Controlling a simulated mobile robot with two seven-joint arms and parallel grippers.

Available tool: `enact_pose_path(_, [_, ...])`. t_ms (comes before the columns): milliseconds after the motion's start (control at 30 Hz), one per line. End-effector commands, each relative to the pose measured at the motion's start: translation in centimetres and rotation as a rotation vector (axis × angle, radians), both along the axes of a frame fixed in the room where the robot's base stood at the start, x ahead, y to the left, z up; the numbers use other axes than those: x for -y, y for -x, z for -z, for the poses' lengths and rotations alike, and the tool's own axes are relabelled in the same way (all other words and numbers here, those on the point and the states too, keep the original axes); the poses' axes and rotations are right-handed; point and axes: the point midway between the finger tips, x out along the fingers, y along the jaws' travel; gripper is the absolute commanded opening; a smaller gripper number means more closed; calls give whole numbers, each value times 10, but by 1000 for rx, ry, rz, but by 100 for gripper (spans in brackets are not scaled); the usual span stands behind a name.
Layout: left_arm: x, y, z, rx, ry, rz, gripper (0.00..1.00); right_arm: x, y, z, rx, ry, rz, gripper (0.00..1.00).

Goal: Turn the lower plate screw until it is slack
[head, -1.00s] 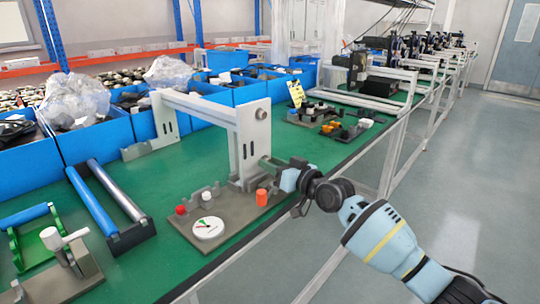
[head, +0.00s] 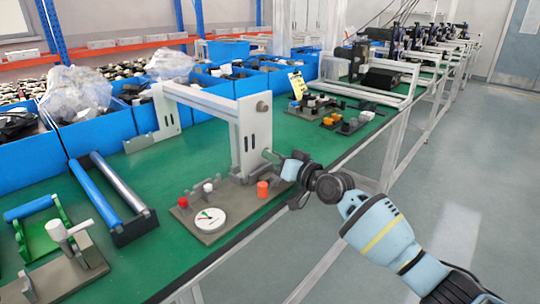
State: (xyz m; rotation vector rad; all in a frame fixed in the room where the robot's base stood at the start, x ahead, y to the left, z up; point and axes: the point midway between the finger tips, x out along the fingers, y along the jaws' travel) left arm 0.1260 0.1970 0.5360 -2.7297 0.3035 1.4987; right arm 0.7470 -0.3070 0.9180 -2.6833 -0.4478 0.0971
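A pale grey frame (head: 217,104) stands on a brown base plate with its tall slotted upright (head: 253,138) towards me. A round grey screw head (head: 262,106) sits high on the upright's right face. My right gripper (head: 275,159) is at the lower part of that same face, where the lower plate screw would be. The screw itself is hidden or too small to make out there. The fingers are small and partly covered by the wrist, so I cannot tell whether they are open or closed on it. My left gripper is not in view.
The base plate (head: 240,208) carries a white dial (head: 210,218), a red knob (head: 183,202) and an orange cylinder (head: 262,188). A roller stand (head: 134,228) and a grey-green fixture (head: 62,270) lie to the left. Blue bins (head: 104,136) line the back. The table's front edge runs below my arm.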

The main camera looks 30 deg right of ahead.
Motion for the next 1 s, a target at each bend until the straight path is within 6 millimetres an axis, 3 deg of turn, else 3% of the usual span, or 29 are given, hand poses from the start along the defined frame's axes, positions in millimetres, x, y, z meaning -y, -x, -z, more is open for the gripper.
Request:
enact_pose_path(267, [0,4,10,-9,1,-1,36,1,0,2,34,97,0,0])
enact_pose_path(500, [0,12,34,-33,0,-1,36,2,1,3,182,530,0,0])
enact_pose_path(633, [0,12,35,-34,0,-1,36,1,1,0,255,744,1,0])
enact_pose_path(933, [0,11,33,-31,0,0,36,1,1,-1,279,808,1,0])
enact_pose_path(967, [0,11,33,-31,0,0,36,1,1,-1,279,808,1,22])
enact_pose_path(1000, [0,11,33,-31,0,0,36,1,1,-1,279,807,1,27])
